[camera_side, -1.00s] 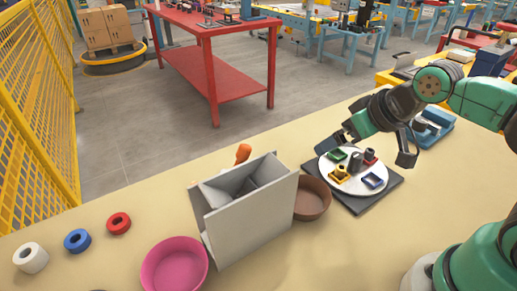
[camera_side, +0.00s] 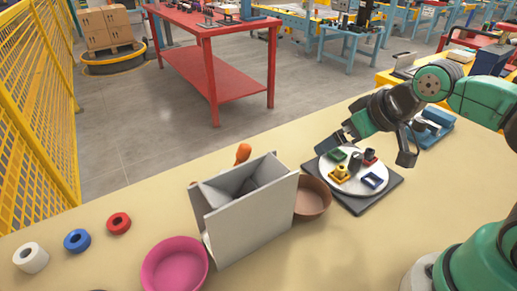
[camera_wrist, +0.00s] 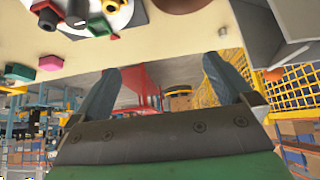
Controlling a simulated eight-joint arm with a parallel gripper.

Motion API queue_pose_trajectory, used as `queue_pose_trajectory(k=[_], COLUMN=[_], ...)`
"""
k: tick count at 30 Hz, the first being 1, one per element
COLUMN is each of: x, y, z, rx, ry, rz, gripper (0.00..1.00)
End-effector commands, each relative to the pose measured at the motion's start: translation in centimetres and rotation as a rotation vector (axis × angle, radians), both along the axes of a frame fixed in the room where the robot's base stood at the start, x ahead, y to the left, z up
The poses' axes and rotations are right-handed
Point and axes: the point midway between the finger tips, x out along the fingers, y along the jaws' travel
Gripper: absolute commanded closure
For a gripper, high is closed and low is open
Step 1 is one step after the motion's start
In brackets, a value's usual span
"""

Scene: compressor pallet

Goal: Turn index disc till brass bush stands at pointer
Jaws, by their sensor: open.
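The pale round index disc (camera_side: 328,178) lies on a dark square base (camera_side: 362,206) on the bench. My gripper (camera_side: 338,140) is above the disc's far side. In the wrist view my gripper (camera_wrist: 160,72) has its fingers apart with nothing between them; part of the disc shows at top left.
A brown bowl (camera_side: 313,199) and a grey upright box (camera_side: 250,222) stand left of the disc. A pink bowl (camera_side: 174,266) and white, blue and red rings lie further left. A blue fixture (camera_side: 436,125) is at right. The bench's front middle is clear.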

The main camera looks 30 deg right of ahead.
Motion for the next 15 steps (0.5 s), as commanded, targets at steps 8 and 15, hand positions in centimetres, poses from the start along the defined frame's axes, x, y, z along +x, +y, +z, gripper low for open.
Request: queue_pose_trajectory(k=[8, 15], x=[0.0, 0.6], y=[0.0, -1.3], z=[0.0, -0.2], rx=[0.000, 0.010], ry=[0.000, 0.078], rz=[0.000, -0.060], gripper=[0.00, 0.51])
